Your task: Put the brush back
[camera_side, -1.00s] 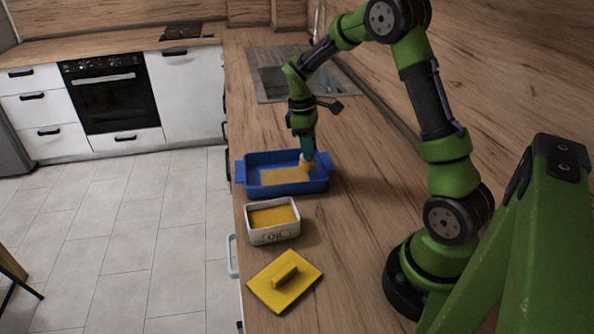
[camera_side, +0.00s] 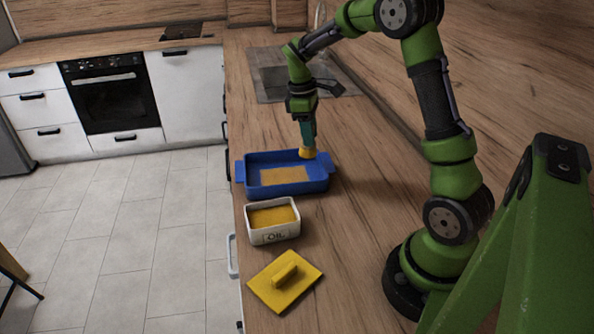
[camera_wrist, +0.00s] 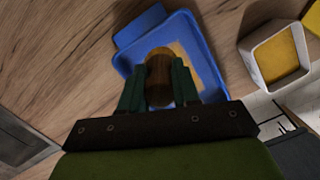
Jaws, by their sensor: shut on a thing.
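My gripper (camera_side: 307,135) is shut on the brush. In the side view the brush's yellow bristle end (camera_side: 307,153) shows below the fingers, at the far right corner of the blue baking dish (camera_side: 300,188). In the wrist view the brush's brown wooden handle (camera_wrist: 159,75) stands between my green fingers, above the dish (camera_wrist: 207,55). The dish has a yellow oily patch (camera_side: 285,175) on its floor. I cannot tell whether the bristles touch the rim. The white container marked OIL (camera_side: 274,235) stands nearer the camera, open, with yellow contents. It is also in the wrist view (camera_wrist: 252,45).
A yellow lid (camera_side: 268,293) with a raised handle lies on the counter in front of the oil container. A sink (camera_side: 270,85) lies beyond the dish. The wooden counter (camera_side: 350,190) right of the dish is bare. Its left edge drops to the floor.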

